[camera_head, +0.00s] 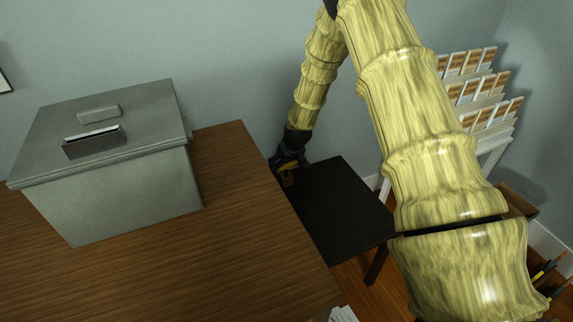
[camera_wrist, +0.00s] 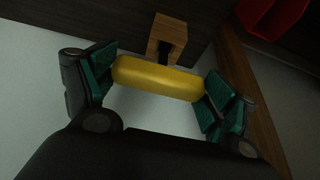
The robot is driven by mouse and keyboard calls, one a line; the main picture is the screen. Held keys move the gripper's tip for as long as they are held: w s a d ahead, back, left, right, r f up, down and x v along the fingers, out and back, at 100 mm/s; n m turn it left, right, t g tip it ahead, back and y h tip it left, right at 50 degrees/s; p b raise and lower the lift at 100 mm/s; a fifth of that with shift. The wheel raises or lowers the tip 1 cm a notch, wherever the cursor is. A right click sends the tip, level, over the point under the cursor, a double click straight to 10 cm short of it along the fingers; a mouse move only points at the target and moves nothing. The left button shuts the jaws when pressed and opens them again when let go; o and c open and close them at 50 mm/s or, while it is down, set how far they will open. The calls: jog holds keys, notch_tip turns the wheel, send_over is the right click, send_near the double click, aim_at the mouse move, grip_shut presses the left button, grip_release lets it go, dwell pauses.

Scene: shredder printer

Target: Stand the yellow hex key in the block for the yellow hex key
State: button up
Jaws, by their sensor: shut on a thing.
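The yellow hex key (camera_wrist: 158,78) shows in the wrist view as a thick yellow bar held crosswise between the green pads of my gripper (camera_wrist: 158,82). In the head view my gripper (camera_head: 290,166) is low by the dark table's back left corner, beside the wooden desk. There the key and block are mostly hidden or too small to tell apart.
The brown desk (camera_head: 240,255) holds a grey metal box (camera_head: 130,200) with a slotted top. The dark table (camera_head: 345,205) is mostly bare. A white card rack (camera_head: 480,95) stands by the wall at right. A red object (camera_wrist: 272,15) shows in the wrist view's top right.

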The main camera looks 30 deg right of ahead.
jog(key=o, duration=1.6)
jog(key=v, duration=1.2)
